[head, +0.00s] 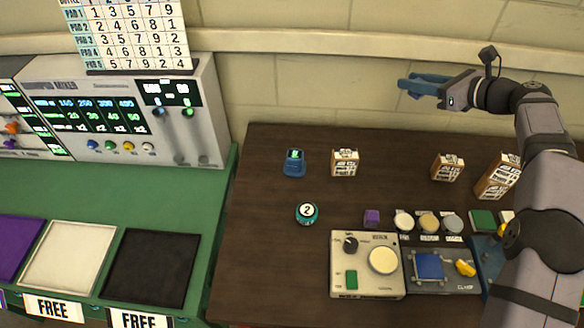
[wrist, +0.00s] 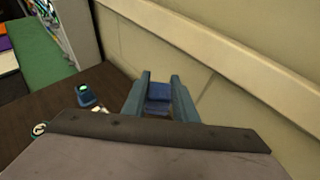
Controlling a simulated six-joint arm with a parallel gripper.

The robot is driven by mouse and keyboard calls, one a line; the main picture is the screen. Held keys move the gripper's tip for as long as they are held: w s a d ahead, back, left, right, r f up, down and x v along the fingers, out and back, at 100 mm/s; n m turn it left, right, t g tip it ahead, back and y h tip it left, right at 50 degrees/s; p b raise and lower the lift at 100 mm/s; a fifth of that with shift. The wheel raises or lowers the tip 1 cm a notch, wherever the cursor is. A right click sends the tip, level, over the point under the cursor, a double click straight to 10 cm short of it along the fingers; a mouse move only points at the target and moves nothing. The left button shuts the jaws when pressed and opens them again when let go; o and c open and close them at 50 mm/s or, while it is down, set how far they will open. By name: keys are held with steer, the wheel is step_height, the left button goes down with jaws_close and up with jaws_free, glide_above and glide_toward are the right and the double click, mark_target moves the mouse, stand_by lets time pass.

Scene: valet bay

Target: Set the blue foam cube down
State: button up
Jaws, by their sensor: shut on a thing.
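My gripper (head: 408,86) is raised at the upper right of the head view, in front of the wall and above the back of the brown table. Its blue fingers point left. In the wrist view, my gripper (wrist: 161,82) is shut on a blue block, which I take as the blue foam cube (wrist: 158,92). The cube sits between the two fingers, clear of the table. In the head view the cube is hard to tell from the similarly blue fingers.
The brown table (head: 262,235) holds a blue device (head: 294,163), small labelled boxes (head: 345,162), a round teal item marked 2 (head: 307,212), a purple cube (head: 372,217) and a dial unit (head: 367,283). Left, white (head: 68,255) and black (head: 150,268) pads lie on a green counter. The table's left part is mostly clear.

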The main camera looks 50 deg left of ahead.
steer(key=s+a+f+b, duration=0.1)
steer(key=s+a+b, duration=0.1)
steer(key=s+a, duration=0.8)
steer(key=s+a+f+m+t+b, duration=0.1)
steer(key=s+a+f+b, duration=0.2)
steer(key=s, duration=0.4)
steer(key=s+a+f+m+t+b, duration=0.1)
steer(key=s+a+f+t+b, duration=0.1)
steer(key=s+a+f, duration=0.4)
steer(key=s+a+f+m+t+b, duration=0.1)
steer(key=s+a+f+b, duration=0.4)
steer(key=s, duration=0.3)
steer(key=shift+a+m+h, duration=0.3)
steer(key=shift+m+h, duration=0.1)
steer(key=b, duration=0.6)
glide_above(258, 164)
step_height(258, 164, down, 6)
steer(key=shift+f, duration=0.1)
steer(key=shift+f+b, duration=1.5)
steer(key=shift+f, duration=0.3)
